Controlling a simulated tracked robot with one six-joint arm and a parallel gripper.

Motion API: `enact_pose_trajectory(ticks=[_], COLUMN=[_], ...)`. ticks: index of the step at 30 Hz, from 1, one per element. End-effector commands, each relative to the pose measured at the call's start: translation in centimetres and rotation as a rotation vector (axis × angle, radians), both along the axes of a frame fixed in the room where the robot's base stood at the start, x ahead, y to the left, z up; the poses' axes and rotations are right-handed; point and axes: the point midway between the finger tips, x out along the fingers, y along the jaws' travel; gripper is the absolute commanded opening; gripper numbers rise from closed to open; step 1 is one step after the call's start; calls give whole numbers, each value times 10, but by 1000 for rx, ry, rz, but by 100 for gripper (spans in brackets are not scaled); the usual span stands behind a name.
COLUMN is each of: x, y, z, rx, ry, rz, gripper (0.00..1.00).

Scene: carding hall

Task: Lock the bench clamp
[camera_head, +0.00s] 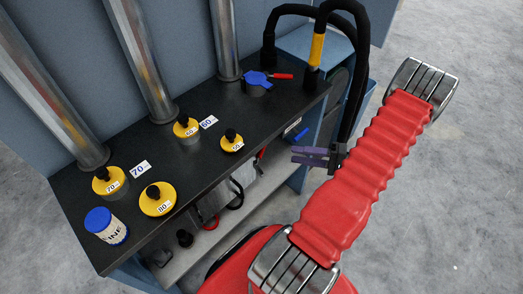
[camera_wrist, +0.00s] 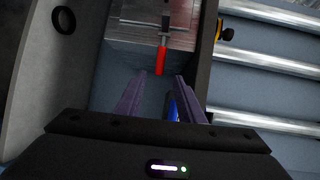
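My gripper (camera_head: 316,154) has purple fingers and is in front of the bench's right front edge. In the wrist view the fingers (camera_wrist: 160,76) stand apart with nothing gripped. A red handle on a metal stem (camera_wrist: 160,58) lies just beyond the fingertips; it may be the clamp's lever. A small red part also shows under the bench edge in the head view (camera_head: 261,154). A blue bar (camera_wrist: 172,106) lies partly behind the right finger; a blue piece shows by the bench edge in the head view (camera_head: 300,134). I cannot tell the clamp's state.
The dark bench top (camera_head: 210,105) holds several yellow knobbed weights, a blue-capped jar (camera_head: 106,225) and a blue tool with a red handle (camera_head: 258,79). Metal pipes (camera_head: 140,60) stand behind. A lower shelf (camera_head: 235,218) holds dark items. The floor at right (camera_head: 460,190) is clear.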

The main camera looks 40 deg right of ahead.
Motion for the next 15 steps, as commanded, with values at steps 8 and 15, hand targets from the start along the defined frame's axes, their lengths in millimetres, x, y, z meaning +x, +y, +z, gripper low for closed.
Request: enact_pose_trajectory(ticks=[8, 15], x=[17, 48], y=[12, 31], z=[-2, -6], rx=[2, 2], ry=[0, 1], rz=[3, 4], gripper=[35, 35])
